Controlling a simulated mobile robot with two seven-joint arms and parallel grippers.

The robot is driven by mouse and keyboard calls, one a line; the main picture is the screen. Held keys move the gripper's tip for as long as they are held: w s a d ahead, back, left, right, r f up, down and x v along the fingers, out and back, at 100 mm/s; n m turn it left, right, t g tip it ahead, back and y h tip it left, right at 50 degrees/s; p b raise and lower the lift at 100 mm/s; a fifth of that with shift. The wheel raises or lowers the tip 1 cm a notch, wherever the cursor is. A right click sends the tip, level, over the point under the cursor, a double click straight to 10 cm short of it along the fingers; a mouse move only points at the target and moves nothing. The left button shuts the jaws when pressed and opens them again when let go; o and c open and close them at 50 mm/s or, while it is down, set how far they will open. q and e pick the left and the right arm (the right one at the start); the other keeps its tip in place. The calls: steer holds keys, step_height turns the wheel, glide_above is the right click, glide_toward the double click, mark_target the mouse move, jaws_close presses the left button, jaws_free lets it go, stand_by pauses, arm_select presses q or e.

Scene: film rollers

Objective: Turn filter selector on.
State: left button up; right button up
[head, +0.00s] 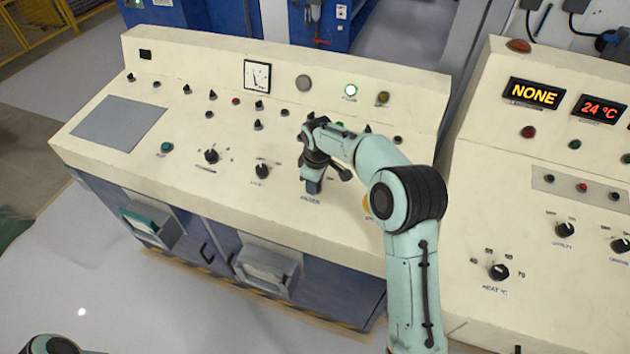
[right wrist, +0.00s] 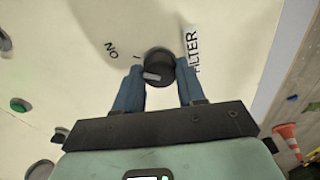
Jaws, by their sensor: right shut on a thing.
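The filter selector (right wrist: 158,66) is a round black knob with a pale pointer mark, on the cream panel beside the printed word FILTER. In the right wrist view its pale mark lies on the left side of the knob, and the word ON is printed up and to the left. My right gripper (right wrist: 160,70) is shut on the knob, with one blue finger on each side. My left gripper is out of view; only a bit of that arm shows at bottom left.
The cream console (head: 110,165) carries several other knobs and lamps, including a black knob (head: 262,171) left of my gripper and a lit green lamp (head: 351,90). A second console (head: 470,210) with a NONE display (head: 534,94) stands close on the right.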

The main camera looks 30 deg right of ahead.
steer(key=o, duration=1.1)
steer(key=shift+c, duration=0.2)
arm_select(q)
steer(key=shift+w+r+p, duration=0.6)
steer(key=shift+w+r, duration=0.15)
arm_select(e)
step_height(320, 180, up, 13)
steer(key=s, duration=0.1)
steer(key=shift+s+a, duration=0.2)
steer(key=shift+s, duration=0.15)
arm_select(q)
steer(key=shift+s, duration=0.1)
